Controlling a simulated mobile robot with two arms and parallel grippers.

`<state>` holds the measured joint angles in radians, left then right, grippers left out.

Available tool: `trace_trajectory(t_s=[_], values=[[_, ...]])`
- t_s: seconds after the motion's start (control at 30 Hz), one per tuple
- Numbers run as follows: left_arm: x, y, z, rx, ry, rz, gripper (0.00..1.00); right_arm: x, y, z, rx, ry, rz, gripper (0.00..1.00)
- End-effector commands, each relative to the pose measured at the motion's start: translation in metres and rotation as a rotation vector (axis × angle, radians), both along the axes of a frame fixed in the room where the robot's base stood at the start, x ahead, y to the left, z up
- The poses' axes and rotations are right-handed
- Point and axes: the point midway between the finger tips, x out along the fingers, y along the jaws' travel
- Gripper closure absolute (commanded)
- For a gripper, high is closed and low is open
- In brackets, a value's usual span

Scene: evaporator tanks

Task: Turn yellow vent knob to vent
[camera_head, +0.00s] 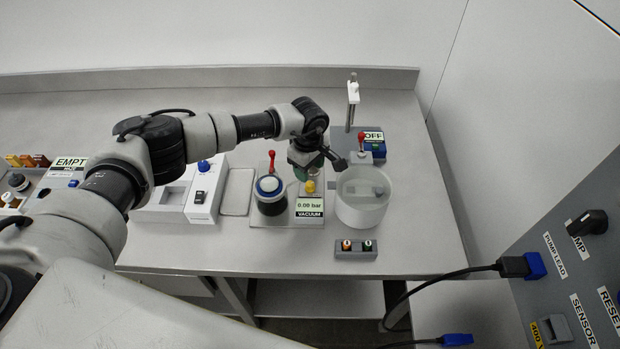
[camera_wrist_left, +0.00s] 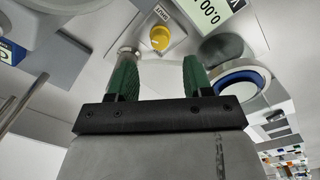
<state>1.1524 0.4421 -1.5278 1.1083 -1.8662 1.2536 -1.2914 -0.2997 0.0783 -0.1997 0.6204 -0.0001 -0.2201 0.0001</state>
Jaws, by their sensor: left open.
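The yellow vent knob (camera_head: 310,186) sits on a light plate beside the dark vessel with the blue-and-white top (camera_head: 270,187). In the left wrist view the yellow knob (camera_wrist_left: 160,38) shows beyond the gap between my fingertips, with a small label beside it. My left gripper (camera_head: 306,168) hangs over this plate, just behind the knob in the head view. Its two green fingers (camera_wrist_left: 160,58) are apart with nothing between them, and they do not touch the knob. The way the knob points is too small to tell. My right gripper is not in view.
A display reading 0.00 bar (camera_head: 310,205) with a VACUUM label lies in front of the knob. A clear round tank (camera_head: 362,207) stands close on the right. A red-topped lever (camera_head: 271,160) rises behind the vessel. A two-button box (camera_head: 356,249) sits near the front edge.

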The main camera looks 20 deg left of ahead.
Motion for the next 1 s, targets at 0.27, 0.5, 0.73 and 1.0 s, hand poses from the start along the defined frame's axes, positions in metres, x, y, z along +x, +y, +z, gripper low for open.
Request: trace_trajectory(t_s=[0.27,0.5,0.73,1.0], values=[[0.001,-0.002,-0.046,-0.002,0.001,0.001,0.49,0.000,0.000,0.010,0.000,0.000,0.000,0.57],[0.002,-0.002,-0.061,-0.003,-0.001,0.000,0.49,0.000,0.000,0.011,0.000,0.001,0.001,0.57],[0.002,-0.002,-0.062,-0.003,-0.001,0.001,0.49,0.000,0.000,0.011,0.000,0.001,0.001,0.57],[0.002,-0.002,-0.062,-0.003,-0.001,0.001,0.82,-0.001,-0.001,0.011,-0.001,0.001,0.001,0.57]])
